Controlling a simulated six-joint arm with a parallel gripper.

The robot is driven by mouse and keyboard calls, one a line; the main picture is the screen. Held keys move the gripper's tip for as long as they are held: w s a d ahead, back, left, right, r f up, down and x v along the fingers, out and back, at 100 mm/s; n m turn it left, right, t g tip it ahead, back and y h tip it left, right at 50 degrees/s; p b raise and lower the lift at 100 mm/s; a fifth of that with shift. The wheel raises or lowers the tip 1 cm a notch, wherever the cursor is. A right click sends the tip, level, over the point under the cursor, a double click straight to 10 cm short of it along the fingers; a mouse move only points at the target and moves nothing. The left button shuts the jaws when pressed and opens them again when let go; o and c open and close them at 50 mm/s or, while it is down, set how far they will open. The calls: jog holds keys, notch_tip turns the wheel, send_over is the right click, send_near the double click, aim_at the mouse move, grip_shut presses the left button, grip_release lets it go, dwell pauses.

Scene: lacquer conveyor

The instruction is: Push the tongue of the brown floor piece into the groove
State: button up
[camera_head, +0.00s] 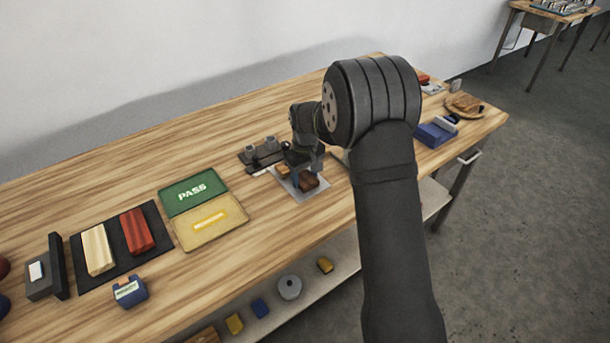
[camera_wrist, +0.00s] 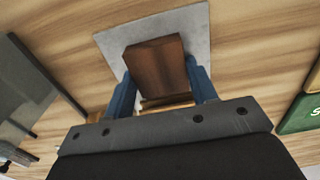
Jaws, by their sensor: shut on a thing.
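The brown floor piece (camera_wrist: 158,65) sits between the two blue fingers of my gripper (camera_wrist: 160,88) in the wrist view, and the gripper is shut on it. In the head view the brown piece (camera_head: 309,183) is small and partly covered by my gripper (camera_head: 303,177). It is over a light grey plate (camera_head: 297,195), which also shows in the wrist view (camera_wrist: 198,28). A narrow tan strip (camera_wrist: 166,103) shows beside the brown piece, close to the gripper body. I cannot make out the tongue or the groove, nor whether the piece touches the plate.
A dark fixture (camera_head: 262,154) stands just left of my gripper. Further left are the green PASS board (camera_head: 193,192), a tan panel (camera_head: 212,235), and a black mat (camera_head: 107,257) with cream and red blocks. A blue block (camera_head: 432,135) lies to the right. Bare wood lies between.

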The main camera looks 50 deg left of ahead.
aim_at(300, 173)
jog(key=shift+a, duration=0.2)
dwell(0.5)
jog(key=shift+a, duration=0.3)
jog(key=shift+a, duration=0.65)
jog(key=o, duration=1.1)
jog(key=shift+c, duration=0.2)
notch_tip(300, 173, up, 18)
jog(key=shift+f, duration=0.25)
jog(key=shift+f, duration=0.15)
